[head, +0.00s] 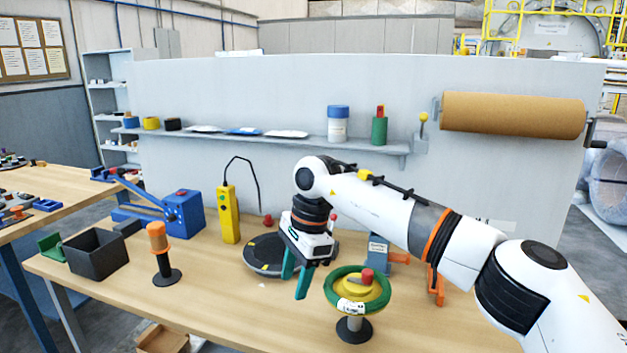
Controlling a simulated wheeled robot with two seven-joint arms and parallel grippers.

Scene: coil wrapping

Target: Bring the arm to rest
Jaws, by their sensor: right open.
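My right arm comes in from the lower right over the workbench (215,315). Its gripper (294,284) points down with its two teal fingers apart and nothing between them. It hangs in front of a dark round turntable (262,262), partly hiding it. A green-wrapped coil (340,303) with a white label sits on a yellow hub on a black stand, just right of the fingers and apart from them as far as I can tell. My left gripper does not show.
A yellow pendant control (228,215), a blue strapping machine (184,212), an orange-topped stand (159,247) and a dark bin (96,254) stand to the left. Behind, a shelf (260,137) holds jars and tape, and a brown paper roll (513,115) hangs right. The bench's front left is clear.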

